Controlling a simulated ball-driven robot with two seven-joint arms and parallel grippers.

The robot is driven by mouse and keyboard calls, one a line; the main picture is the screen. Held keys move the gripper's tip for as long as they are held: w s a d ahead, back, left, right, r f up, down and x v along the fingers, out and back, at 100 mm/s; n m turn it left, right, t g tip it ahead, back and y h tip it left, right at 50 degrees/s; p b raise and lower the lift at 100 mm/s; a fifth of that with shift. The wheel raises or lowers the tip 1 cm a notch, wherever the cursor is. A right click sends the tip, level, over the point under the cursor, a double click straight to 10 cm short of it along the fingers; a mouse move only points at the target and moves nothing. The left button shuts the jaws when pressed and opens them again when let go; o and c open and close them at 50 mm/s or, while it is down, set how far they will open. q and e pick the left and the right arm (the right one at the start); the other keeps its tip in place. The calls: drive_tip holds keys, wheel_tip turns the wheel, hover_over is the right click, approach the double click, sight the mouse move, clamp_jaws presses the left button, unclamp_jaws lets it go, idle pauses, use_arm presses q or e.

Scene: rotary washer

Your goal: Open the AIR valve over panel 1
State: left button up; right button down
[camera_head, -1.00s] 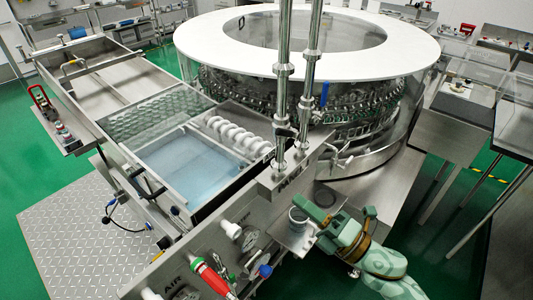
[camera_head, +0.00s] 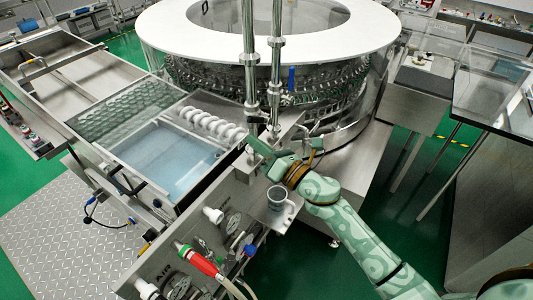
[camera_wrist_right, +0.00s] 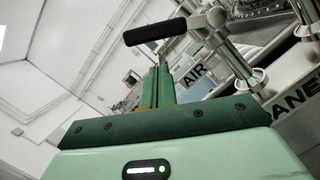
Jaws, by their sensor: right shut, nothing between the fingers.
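In the wrist view a valve lever with a black grip (camera_wrist_right: 154,35) sticks out to the left from a chrome pipe (camera_wrist_right: 232,50). An AIR label (camera_wrist_right: 196,72) is below it. My right gripper (camera_wrist_right: 160,72) is shut and empty, its fingers pointing up just under the black grip; contact cannot be told. In the head view my right gripper (camera_head: 256,147) is at the foot of the two vertical chrome pipes (camera_head: 248,75), over the panel edge. A blue handle (camera_head: 291,79) is on the right pipe. The black grip is not clear in the head view. My left gripper is out of view.
A grey mug (camera_head: 276,196) stands on a small metal shelf below my right wrist. The round washer (camera_head: 340,30) is behind, the water basin (camera_head: 165,165) to the left.

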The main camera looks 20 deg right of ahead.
drive_tip(key=shift+w+d+r+p, duration=0.15)
drive_tip(key=shift+d+r+p, duration=0.1)
drive_tip(key=shift+r, duration=0.2)
drive_tip(key=shift+w+d+r+p, duration=0.15)
drive_tip(key=shift+d+r, duration=0.1)
drive_tip(key=shift+r, duration=0.2)
drive_tip(key=shift+r+m+p, duration=0.3)
drive_tip(key=shift+m+p, duration=0.1)
drive_tip(key=shift+p, duration=0.15)
drive_tip(key=shift+d+r, duration=0.1)
drive_tip(key=shift+r, duration=0.05)
drive_tip(key=w+d+r+m+h+p, duration=0.2)
drive_tip(key=d+r+m+p, duration=0.1)
drive_tip(key=m+p, duration=0.4)
drive_tip(key=shift+w+d+r+p, duration=0.25)
drive_tip(key=shift+w+r+p, duration=0.15)
drive_tip(key=shift+r+p, duration=0.6)
drive_tip(key=shift+f, duration=0.15)
